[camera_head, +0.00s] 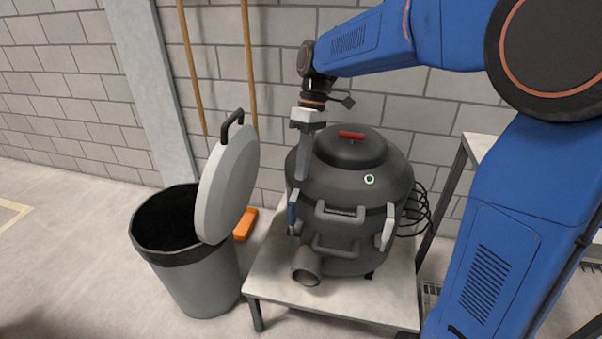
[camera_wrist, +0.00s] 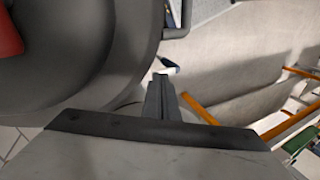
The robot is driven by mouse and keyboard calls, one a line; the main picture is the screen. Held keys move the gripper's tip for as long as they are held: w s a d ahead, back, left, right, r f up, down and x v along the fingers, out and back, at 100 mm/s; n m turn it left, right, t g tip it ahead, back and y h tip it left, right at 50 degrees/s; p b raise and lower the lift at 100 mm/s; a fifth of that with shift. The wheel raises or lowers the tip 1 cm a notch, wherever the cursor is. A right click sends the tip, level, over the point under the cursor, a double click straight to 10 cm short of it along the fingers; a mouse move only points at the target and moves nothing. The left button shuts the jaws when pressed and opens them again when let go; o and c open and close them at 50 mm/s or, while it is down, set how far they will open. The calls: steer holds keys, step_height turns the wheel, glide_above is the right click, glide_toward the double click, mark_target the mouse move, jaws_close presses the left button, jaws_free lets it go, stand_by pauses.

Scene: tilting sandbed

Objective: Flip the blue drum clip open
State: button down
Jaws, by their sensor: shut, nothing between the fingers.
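The blue drum clip (camera_head: 292,211) is a small upright lever on the left side of the dark grey drum (camera_head: 345,190), below the lid's rim. I cannot tell whether the tips touch the clip.
The drum stands on a pale low table (camera_head: 330,310), with a hose port (camera_head: 307,267) and handles at its front. A pale clip (camera_head: 387,230) is on its right side. A brick wall is behind.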

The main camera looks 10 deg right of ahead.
mark_target(292, 220)
steer(key=x, duration=0.8)
steer(key=shift+f, duration=0.1)
steer(key=shift+s, duration=0.15)
